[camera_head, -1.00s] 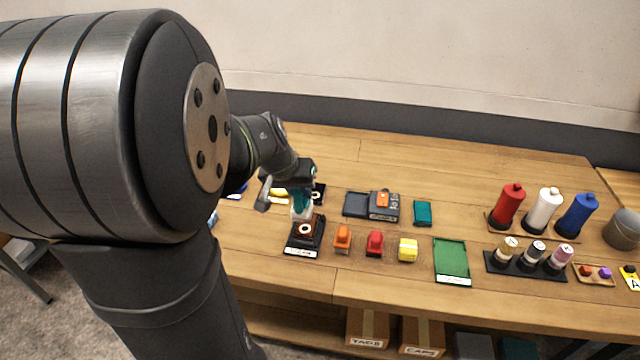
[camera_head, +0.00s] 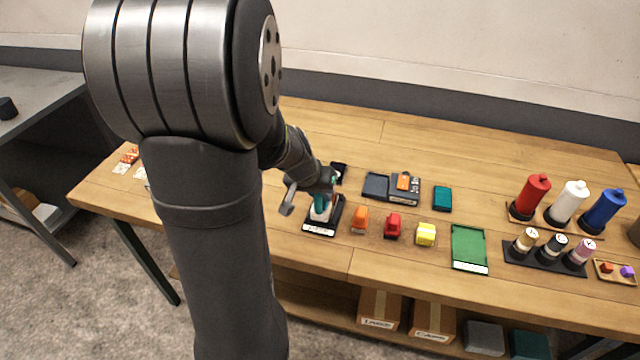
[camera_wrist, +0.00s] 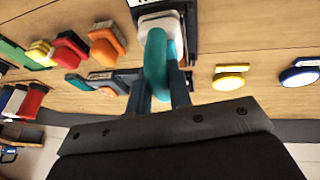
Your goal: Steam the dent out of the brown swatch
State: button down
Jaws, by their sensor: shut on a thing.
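My gripper (camera_head: 317,192) is shut on the teal handle (camera_wrist: 157,62) of a tool with a pale white body (camera_head: 321,212). The tool is over a black tray (camera_head: 335,228) with a white label on its front edge. In the wrist view the tool's pale plate (camera_wrist: 163,22) lies over the black tray (camera_wrist: 193,38); I cannot tell whether it touches what is beneath. The brown swatch is not visible now, and the tool and gripper cover most of the tray.
Orange (camera_head: 360,220), red (camera_head: 392,226) and yellow (camera_head: 426,234) blocks stand right of the tray, then a green tray (camera_head: 468,247). Behind are a dark case (camera_head: 405,190) and a teal block (camera_head: 442,199). Tall bottles (camera_head: 566,203) and small jars stand further right.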

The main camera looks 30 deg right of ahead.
jog(key=w+d, duration=0.3)
jog(key=s+a, duration=0.3)
jog(key=shift+r, duration=4.05)
jog(key=shift+f, duration=0.1)
